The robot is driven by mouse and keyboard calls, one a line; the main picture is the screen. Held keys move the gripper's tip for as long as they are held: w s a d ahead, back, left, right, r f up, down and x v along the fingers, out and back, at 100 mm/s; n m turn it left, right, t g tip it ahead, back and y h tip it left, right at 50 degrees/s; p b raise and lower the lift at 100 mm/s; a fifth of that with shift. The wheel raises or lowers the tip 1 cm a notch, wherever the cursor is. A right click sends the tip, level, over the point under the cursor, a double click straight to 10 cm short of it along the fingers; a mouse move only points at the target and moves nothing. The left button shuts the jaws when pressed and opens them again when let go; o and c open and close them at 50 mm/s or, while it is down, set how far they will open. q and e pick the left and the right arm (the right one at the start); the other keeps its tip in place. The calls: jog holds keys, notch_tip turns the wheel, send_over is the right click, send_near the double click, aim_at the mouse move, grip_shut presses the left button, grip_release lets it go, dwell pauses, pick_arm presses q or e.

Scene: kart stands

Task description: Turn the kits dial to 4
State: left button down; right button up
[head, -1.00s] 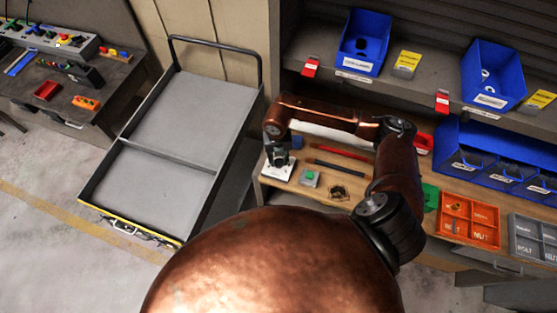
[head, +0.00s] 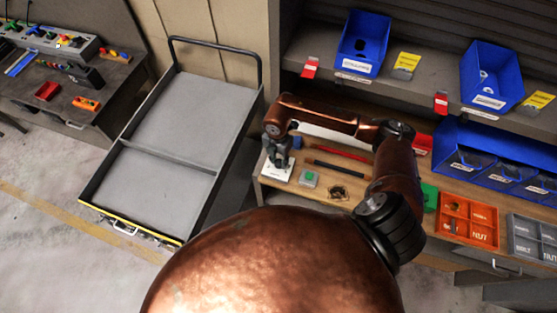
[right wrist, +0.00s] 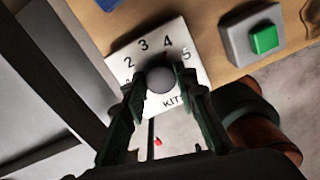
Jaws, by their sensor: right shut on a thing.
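The kits dial is a white square plate (head: 274,177) at the left end of the wooden workbench. In the right wrist view, the plate (right wrist: 167,27) shows the numbers 2, 3, 4 and 5 and part of the label KITS. A round grey knob (right wrist: 160,79) stands at its middle. My right gripper (head: 279,160) is over the dial, with its fingers shut on the knob, one on each side. I cannot tell which number the knob points to; no pointer mark shows clearly. My left gripper is not in view.
A green button on a grey box (head: 309,178) sits just right of the dial. A red pen (head: 340,152) and a dark pen (head: 335,168) lie behind it. A grey cart (head: 165,185) stands left of the bench. Blue bins (head: 493,75) sit on the shelf above.

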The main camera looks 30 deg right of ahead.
aim_at(278, 162)
jog(key=shift+w+d+r, duration=0.1)
dwell(0.3)
jog(key=o, duration=1.2)
jog(key=shift+c, duration=0.2)
jog(key=shift+r, duration=0.15)
notch_tip(278, 162, up, 12)
jog(key=shift+f, duration=0.2)
